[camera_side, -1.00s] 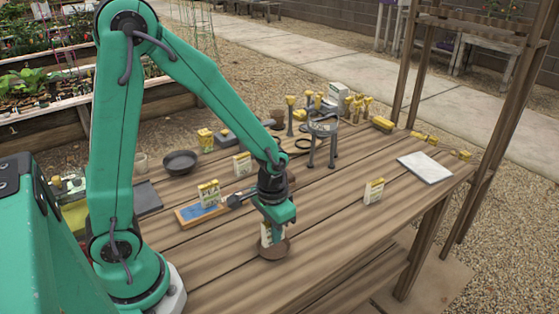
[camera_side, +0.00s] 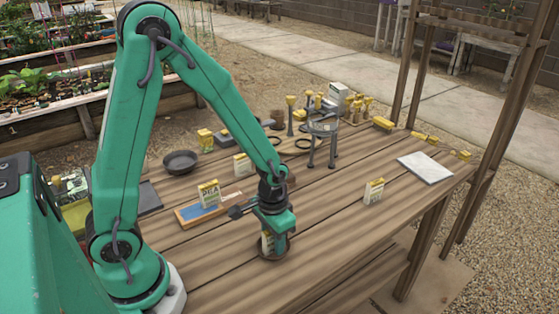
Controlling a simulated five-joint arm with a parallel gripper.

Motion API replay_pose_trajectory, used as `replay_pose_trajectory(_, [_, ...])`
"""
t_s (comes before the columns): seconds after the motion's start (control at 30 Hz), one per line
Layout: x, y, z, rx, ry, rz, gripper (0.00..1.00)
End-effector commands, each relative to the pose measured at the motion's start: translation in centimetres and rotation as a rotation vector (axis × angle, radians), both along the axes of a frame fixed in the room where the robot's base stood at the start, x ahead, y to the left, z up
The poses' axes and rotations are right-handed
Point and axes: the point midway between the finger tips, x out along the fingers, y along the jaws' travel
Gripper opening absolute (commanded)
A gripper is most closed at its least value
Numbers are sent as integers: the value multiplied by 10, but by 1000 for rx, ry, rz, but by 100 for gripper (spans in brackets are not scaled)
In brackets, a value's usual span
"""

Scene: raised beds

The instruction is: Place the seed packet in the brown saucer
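The seed packet (camera_side: 267,243), pale with printing on its face, stands roughly upright at the brown saucer (camera_side: 284,254) near the front of the wooden table. My gripper (camera_side: 274,239) points down over the saucer and is shut on the packet. The fingers cover the packet's top and right side. The packet's lower end is inside the saucer's outline; whether it touches the saucer's floor is hard to tell. The packet and gripper hide much of the saucer.
Other packets stand on the table, one by a blue-topped wooden tray (camera_side: 190,216) and one at right (camera_side: 374,191). A dark bowl (camera_side: 181,162) and a ring stand (camera_side: 322,140) are farther back. A white slab (camera_side: 425,167) lies at right. The front right tabletop is clear.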

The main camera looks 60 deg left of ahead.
Motion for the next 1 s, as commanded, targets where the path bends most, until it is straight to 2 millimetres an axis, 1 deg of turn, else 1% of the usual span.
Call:
replay_pose_trajectory(0.27, [0,0,2,0,-1,0,38])
replay_pose_trajectory(0.47, [1,0,10,0,-3,0,38])
replay_pose_trajectory(0.67, [1,0,28,0,-4,0,38])
replay_pose_trajectory(1.0, [1,0,73,0,-5,0,38])
